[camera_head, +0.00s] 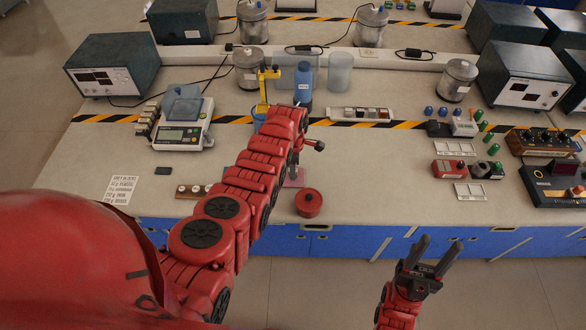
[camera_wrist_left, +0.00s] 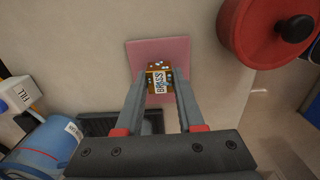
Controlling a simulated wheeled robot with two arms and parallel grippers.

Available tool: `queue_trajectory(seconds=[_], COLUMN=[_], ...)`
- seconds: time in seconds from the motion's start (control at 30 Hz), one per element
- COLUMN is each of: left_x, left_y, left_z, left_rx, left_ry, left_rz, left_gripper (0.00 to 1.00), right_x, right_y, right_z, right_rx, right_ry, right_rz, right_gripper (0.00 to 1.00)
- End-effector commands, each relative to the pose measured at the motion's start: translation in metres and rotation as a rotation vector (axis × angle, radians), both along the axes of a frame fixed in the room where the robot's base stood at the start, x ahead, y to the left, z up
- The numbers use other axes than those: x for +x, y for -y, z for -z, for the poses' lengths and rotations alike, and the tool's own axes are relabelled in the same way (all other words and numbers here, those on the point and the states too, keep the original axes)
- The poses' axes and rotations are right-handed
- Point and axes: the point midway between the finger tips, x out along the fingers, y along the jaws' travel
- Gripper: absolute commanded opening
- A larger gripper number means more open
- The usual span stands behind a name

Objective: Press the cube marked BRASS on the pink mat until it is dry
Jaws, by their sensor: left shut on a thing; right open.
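The BRASS cube (camera_wrist_left: 159,79) is orange-brown with a white label and several pale specks that look like drops. My left gripper (camera_wrist_left: 160,88) is shut on it, one finger on each side. The pink mat (camera_wrist_left: 145,53) lies flat on the bench behind and around the cube in the left wrist view; I cannot tell whether the cube touches it. In the head view only a strip of the mat (camera_head: 296,180) shows, and my left arm hides the cube. My right gripper (camera_head: 428,258) is open and empty, in front of the bench edge.
A round red container with a black knob (camera_wrist_left: 262,32) stands just right of the mat. A blue container (camera_wrist_left: 45,147) and a black tray (camera_wrist_left: 105,124) are near the left gripper. A scale (camera_head: 181,135) stands left.

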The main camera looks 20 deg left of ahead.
Motion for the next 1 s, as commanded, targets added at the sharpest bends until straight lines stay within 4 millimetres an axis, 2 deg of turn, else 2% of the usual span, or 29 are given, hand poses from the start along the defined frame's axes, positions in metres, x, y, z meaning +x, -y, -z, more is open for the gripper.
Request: queue_trajectory(seconds=[1.0], left_x=[0.0003], left_y=[0.0002], left_z=[0.0088], left_rx=[0.000], left_ry=[0.001], left_rz=[0.000], left_gripper=[0.00], right_x=[0.0000], right_y=[0.0000], right_z=[0.0087], right_rx=[0.000], right_ry=[0.000], right_rz=[0.000], right_gripper=[0.50])
